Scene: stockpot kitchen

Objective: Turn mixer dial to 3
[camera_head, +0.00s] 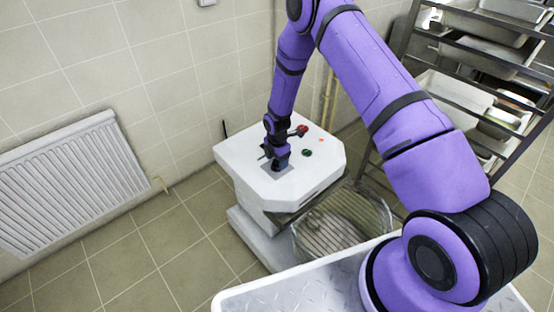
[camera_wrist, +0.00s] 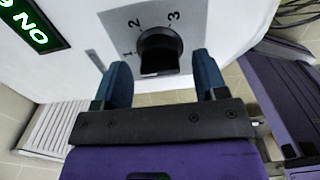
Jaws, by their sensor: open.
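The white mixer (camera_head: 245,155) stands by the tiled wall, and my gripper (camera_head: 280,166) is down at its top face. In the wrist view the black round mixer dial (camera_wrist: 160,48) sits on a grey plate (camera_wrist: 120,22) marked 1, 2 and 3. My gripper (camera_wrist: 162,80) is open, with one blue finger to each side of the dial's near part. I cannot tell whether the fingers touch the dial or which number it points to. In the head view my gripper and wrist hide the dial.
A red knob (camera_head: 302,130) and a green button (camera_head: 307,153) are on the mixer top. A wire-guarded bowl (camera_head: 340,225) is below its front. A metal rack with pans (camera_head: 455,90) stands right, a radiator (camera_head: 70,185) left.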

